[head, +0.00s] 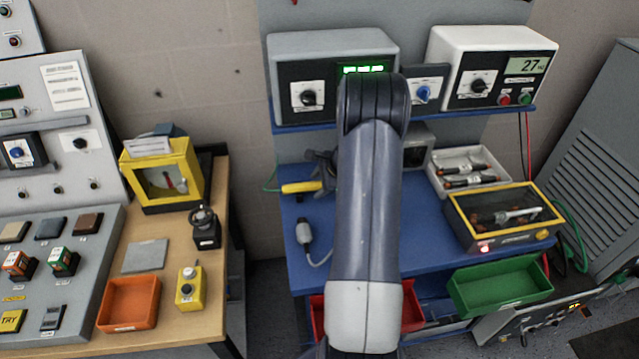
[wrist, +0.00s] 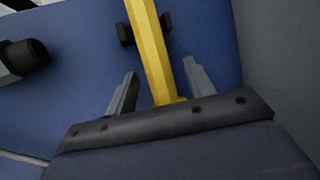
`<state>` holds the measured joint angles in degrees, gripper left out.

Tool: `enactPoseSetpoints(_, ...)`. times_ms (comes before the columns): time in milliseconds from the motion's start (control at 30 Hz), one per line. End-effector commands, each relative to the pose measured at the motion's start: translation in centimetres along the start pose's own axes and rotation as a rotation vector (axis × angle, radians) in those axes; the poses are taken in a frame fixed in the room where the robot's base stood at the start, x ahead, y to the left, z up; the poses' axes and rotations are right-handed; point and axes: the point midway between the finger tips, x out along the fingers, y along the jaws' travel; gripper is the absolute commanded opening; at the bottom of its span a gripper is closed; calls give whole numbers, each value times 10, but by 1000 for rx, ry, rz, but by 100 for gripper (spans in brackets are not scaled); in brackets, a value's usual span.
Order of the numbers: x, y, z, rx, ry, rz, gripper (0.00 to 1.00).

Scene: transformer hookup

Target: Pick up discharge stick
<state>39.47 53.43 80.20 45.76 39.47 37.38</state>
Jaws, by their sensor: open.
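The discharge stick, a yellow rod (head: 300,187), lies at the left of the blue workbench (head: 305,262) in the head view. In the wrist view the yellow rod (wrist: 148,45) runs between the two grey fingers of my gripper (wrist: 161,69), with a visible gap on each side. My gripper is open and the fingers are apart from the rod. In the head view my gripper (head: 322,168) is dark and partly hidden behind my arm, just above the rod. The rod's right end is hidden there.
A grey cable plug (head: 304,233) lies in front of the stick. A white tray (head: 432,180) and a yellow-framed case (head: 459,233) stand at the bench's right. Instrument boxes (head: 330,45) line the shelf behind. A dark block (wrist: 128,33) sits beside the rod in the wrist view.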

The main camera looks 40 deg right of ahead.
Motion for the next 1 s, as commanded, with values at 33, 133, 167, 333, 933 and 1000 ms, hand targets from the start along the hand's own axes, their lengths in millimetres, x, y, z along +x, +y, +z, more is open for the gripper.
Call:
enactPoseSetpoints(33, 2, 0, 0, 0, 0, 0, 51)
enactPoseSetpoints(133, 3, 0, 0, 0, 0, 0, 51)
enactPoseSetpoints(167, 3, 0, 0, 0, 0, 0, 51)
enactPoseSetpoints(333, 3, 0, 0, 0, 0, 0, 45)
enactPoseSetpoints(933, 2, 0, 0, 0, 0, -1, 2)
enactPoseSetpoints(1000, 2, 0, 0, 0, 0, -1, 2)
